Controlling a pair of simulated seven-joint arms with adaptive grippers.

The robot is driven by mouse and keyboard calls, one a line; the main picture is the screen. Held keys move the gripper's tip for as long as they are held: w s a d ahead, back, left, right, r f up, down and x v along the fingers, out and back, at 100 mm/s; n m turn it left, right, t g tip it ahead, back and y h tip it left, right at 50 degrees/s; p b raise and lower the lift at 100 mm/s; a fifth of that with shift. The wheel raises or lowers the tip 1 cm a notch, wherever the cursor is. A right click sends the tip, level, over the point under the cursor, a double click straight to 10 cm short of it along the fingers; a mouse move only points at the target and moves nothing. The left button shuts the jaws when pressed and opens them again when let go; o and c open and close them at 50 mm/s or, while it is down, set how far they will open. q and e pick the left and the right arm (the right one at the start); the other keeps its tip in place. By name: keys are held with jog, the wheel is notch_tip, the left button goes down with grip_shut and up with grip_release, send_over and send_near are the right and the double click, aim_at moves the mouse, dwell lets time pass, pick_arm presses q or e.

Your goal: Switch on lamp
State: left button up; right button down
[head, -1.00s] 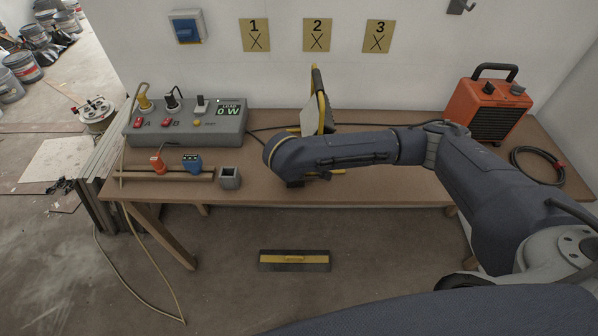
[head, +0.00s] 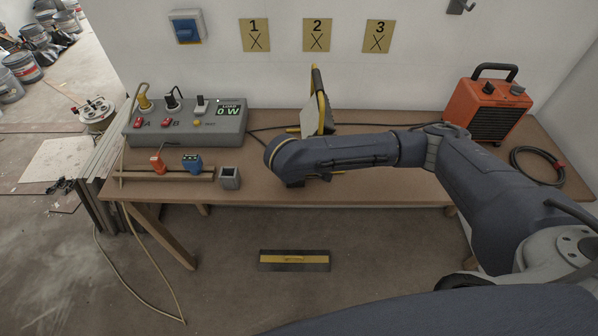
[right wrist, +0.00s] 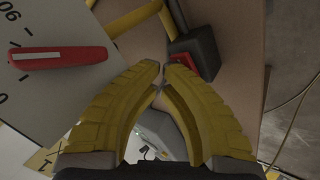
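A lamp with a yellow frame and a pale panel (head: 328,117) stands on the table behind my right arm in the head view, seen nearly edge-on. In the right wrist view, a pale panel with a scale (right wrist: 35,75) and a red pointer (right wrist: 58,58) shows at the left. A dark box with a red switch face (right wrist: 184,62) sits near a yellow tube. My right gripper (right wrist: 160,72) has its yellow fingertips together, close beside the red switch; contact cannot be told. It seems empty. In the head view, my arm hides this gripper. My left gripper is out of view.
A grey power box (head: 185,124) with plugs and a display reading 0 W stands at the table's left. A wooden rack (head: 145,177) with plugs and a small grey cup (head: 229,178) lie before it. An orange heater (head: 490,105) and coiled cable (head: 538,166) are at right.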

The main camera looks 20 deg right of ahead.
dwell(0.6)
jog(key=shift+w+a+r, duration=0.1)
jog(key=shift+r, duration=0.65)
jog(key=shift+r, duration=0.1)
jog(key=shift+w+a+r, duration=0.1)
jog(key=shift+a+r, duration=0.15)
jog(key=shift+r, duration=0.95)
jog(key=shift+a+r, duration=0.25)
jog(key=shift+r, duration=0.9)
